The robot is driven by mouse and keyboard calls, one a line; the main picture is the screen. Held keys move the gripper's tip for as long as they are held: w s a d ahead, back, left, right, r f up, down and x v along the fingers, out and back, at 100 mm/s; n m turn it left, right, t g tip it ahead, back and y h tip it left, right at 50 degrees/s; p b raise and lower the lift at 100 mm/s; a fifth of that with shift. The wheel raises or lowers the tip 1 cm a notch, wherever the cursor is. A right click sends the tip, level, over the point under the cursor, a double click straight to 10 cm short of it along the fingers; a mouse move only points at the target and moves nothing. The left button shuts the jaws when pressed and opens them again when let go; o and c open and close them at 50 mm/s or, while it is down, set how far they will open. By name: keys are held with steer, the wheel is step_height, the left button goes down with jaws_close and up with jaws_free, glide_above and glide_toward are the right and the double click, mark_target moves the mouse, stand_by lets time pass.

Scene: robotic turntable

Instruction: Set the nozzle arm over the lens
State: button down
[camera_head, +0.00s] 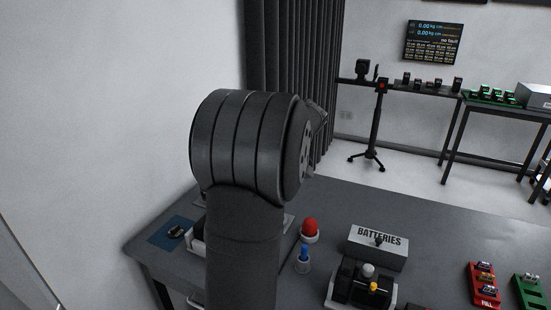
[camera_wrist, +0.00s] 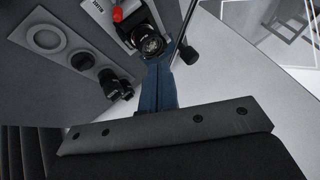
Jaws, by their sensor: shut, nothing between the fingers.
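In the wrist view my gripper (camera_wrist: 160,68) shows as two dark blue fingers pressed together, with nothing between them. Just beyond the fingertips is a round black lens (camera_wrist: 152,46) on a pale device. I cannot tell whether the fingers touch it. In the head view my own arm hides the gripper and most of this device.
A grey plate (camera_wrist: 88,40) with round seats holds a black camera-like part (camera_wrist: 113,83), left of the fingers. In the head view a red bulb (camera_head: 310,228), a blue-topped item (camera_head: 303,257), a BATTERIES box (camera_head: 377,248) and a red tray (camera_head: 483,286) stand on the table. A wall is at left.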

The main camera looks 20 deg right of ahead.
steer(key=w+d+v, duration=0.1)
steer(key=v, duration=1)
steer(key=shift+w+f, duration=0.4)
steer(key=shift+w, duration=0.1)
steer(key=s+a+f+m+t, duration=0.1)
steer(key=a+f, duration=0.5)
steer(key=f, duration=0.2)
steer(key=shift+s+m, duration=0.35)
steer(key=shift+m, duration=0.05)
steer(key=shift+a+f, duration=0.1)
